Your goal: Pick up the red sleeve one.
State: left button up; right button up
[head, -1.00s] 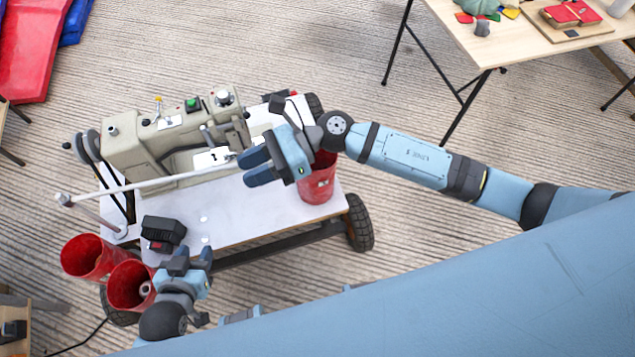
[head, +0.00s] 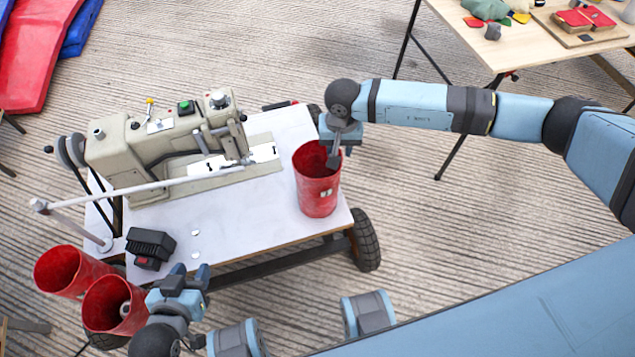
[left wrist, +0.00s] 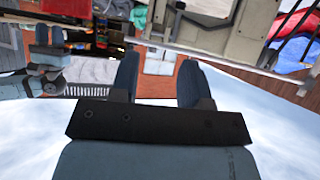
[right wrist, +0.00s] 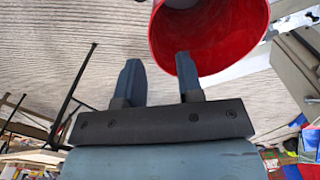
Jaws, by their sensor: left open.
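A red open-topped sleeve (head: 317,194) with a small pale mark stands upright on the right end of the white cart top. My right gripper (head: 338,157) is over its rim, pointing down. In the right wrist view the fingers (right wrist: 162,80) are apart with nothing between them, and one fingertip overlaps the rim of the red sleeve (right wrist: 215,38); I cannot tell whether it touches. Two more red sleeves (head: 62,272) (head: 98,312) are at the cart's lower left; the nearer one has something grey inside. My left gripper (head: 187,273) is open and empty beside the cart's front edge.
A beige sewing machine (head: 150,150) fills the back of the white cart top (head: 245,235). A black block (head: 150,245) sits near the front left, beside a pale rod. A wooden table (head: 530,55) with small items stands at upper right. Bare floor lies between.

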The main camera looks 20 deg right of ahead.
notch_tip(320, 180, down, 7)
jog(key=shift+d+b, duration=0.35)
jog(key=shift+w+r, duration=0.1)
grip_shut()
